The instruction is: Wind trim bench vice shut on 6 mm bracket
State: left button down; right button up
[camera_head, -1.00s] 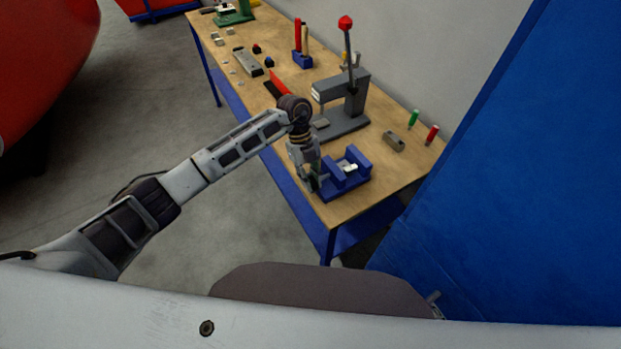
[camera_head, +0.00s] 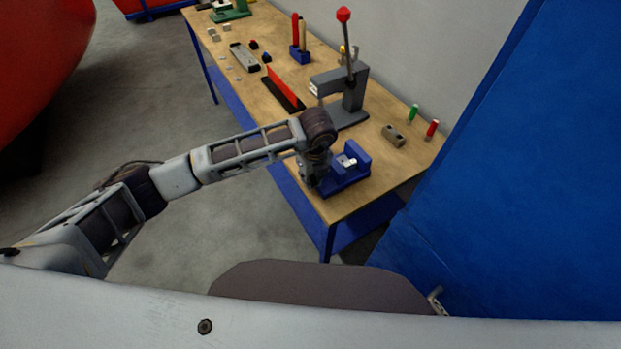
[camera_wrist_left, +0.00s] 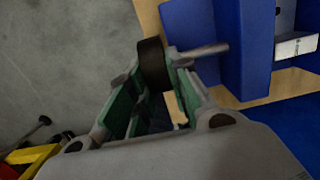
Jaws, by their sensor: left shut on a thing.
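The blue bench vice (camera_head: 345,182) sits at the near end of the wooden bench. A light grey piece, probably the bracket (camera_head: 345,160), lies between its jaws. It also shows in the left wrist view (camera_wrist_left: 296,45) beside a blue jaw; I cannot tell whether both jaws touch it. My left gripper (camera_head: 316,182) is at the vice's left side. In the left wrist view my left gripper (camera_wrist_left: 157,95), with green-lined fingers, is shut at the dark round knob (camera_wrist_left: 152,65) of the grey vice screw (camera_wrist_left: 208,50). The wrist hides part of the vice. My right gripper is not in view.
A grey lever press (camera_head: 350,95) with a red knob stands behind the vice. A grey block (camera_head: 393,136) and green (camera_head: 413,113) and red (camera_head: 432,129) handled items are to the right. A blue panel (camera_head: 520,190) fills the right side.

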pick_arm(q)
jog(key=shift+d+f+t+y+b, duration=0.1)
jog(key=shift+t+y+b, duration=0.2)
jog(key=shift+t+b, duration=0.2)
jog(key=shift+s, duration=0.1)
jog(key=c, duration=1.3)
grip_release()
jog(key=shift+v, duration=6.05)
